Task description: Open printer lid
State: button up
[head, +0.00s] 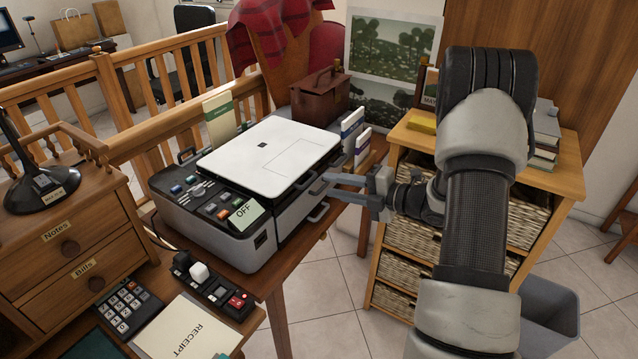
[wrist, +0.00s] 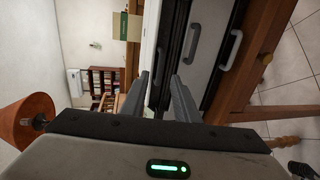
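The printer (head: 235,190) stands on a wooden desk, with a dark control panel on its left side. Its white lid (head: 268,155) lies flat and closed on top. In the wrist view the printer's side (wrist: 205,50) shows grey handles and dark gaps, turned sideways. My gripper (head: 345,188) is at the right side of the printer, near the lid's edge and the handles. In the wrist view its two fingers (wrist: 163,82) are apart with nothing seen between them. Whether a finger touches the printer I cannot tell.
A wicker-basket shelf (head: 480,150) stands right of the printer, close behind my arm. Books (head: 352,130) and a brown bag (head: 320,95) are behind the printer. A wooden railing (head: 150,80) runs behind on the left. A drawer cabinet (head: 70,225) stands at left.

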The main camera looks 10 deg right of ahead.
jog(key=shift+x, duration=2.8)
grip_shut()
